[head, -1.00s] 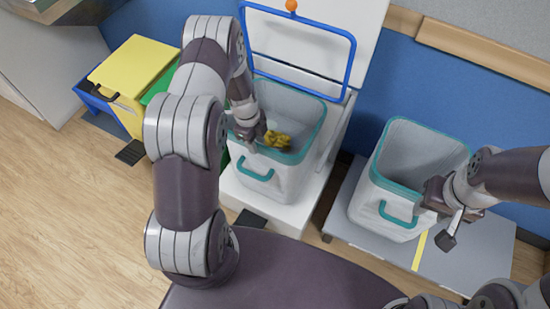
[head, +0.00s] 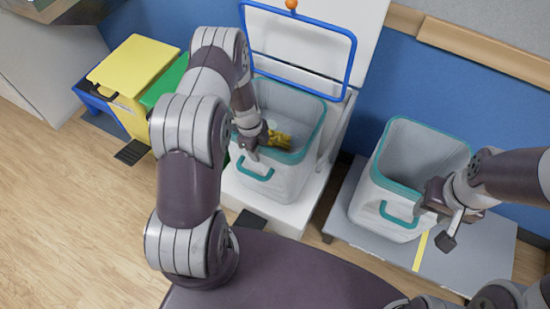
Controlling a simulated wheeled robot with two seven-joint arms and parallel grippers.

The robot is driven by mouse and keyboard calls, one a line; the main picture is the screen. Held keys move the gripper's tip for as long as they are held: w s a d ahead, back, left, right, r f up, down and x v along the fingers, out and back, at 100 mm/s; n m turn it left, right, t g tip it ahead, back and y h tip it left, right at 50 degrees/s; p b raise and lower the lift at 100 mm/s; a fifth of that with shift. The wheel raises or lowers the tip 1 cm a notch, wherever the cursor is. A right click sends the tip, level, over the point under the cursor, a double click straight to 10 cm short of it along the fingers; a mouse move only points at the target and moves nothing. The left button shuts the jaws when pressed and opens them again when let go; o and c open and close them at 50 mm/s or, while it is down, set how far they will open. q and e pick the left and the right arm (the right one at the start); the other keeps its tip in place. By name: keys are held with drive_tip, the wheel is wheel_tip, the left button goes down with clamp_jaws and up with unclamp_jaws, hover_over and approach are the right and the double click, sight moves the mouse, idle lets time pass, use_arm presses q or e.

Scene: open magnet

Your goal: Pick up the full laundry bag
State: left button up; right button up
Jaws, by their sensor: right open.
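A white laundry bag with a teal rim and handle (head: 288,181) sits upright in the open white stand at the centre, with something yellow (head: 281,140) inside. My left gripper (head: 247,152) is at this bag's front-left rim, just above the teal handle. Its fingers are small and partly hidden, so I cannot tell whether they hold the rim. A second white bag with a teal rim (head: 372,209) stands on a grey platform at the right; the part of its inside that shows looks empty. My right gripper (head: 438,219) is open at this bag's right side.
The white stand's lid with a blue frame (head: 352,68) is raised behind the centre bag. A yellow-lidded bin (head: 135,70) and a green-lidded bin (head: 165,84) stand to the left. The grey platform (head: 480,245) carries a yellow stripe. Wooden floor is free at lower left.

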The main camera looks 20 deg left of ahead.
idle(0.4)
use_arm(q)
clamp_jaws()
idle(1.2)
drive_tip(key=shift+w, duration=0.15)
